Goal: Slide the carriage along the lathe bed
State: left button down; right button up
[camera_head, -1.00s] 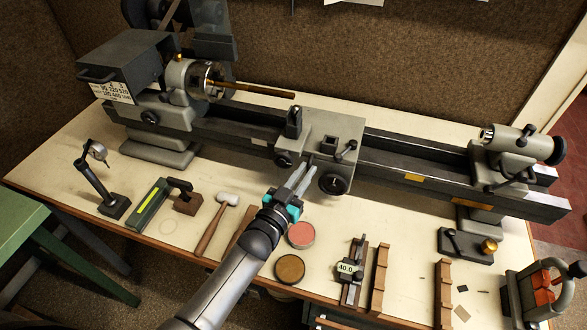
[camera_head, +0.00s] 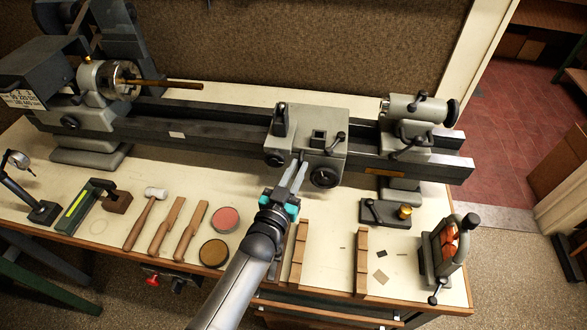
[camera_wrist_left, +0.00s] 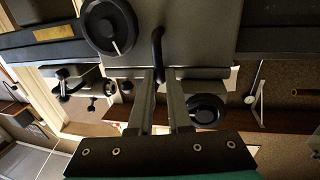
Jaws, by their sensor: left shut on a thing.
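The grey carriage (camera_head: 306,121) sits on the dark lathe bed (camera_head: 215,138), right of the bed's middle and close to the tailstock. It has a dark handwheel (camera_head: 324,177) and a small lever on its front. My left gripper (camera_head: 298,163) reaches its front edge from below. In the left wrist view, the gripper (camera_wrist_left: 162,75) is shut on a dark curved handle (camera_wrist_left: 157,42) of the carriage, beside a round handwheel (camera_wrist_left: 110,27). The fingertips partly hide the handle's lower end. My right gripper is not in view.
The tailstock (camera_head: 418,110) stands on the bed just right of the carriage, with a short gap between. The headstock chuck (camera_head: 117,80) holding a brown rod is at the left. A mallet (camera_head: 145,220), tins and wooden racks lie on the bench in front.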

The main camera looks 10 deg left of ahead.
pick_arm(q)
jog(key=c, duration=1.1)
grip_release()
jog(key=shift+o, duration=1)
jog(key=shift+s, duration=0.15)
jog(key=v, duration=1.5)
jog(key=shift+a, duration=0.1)
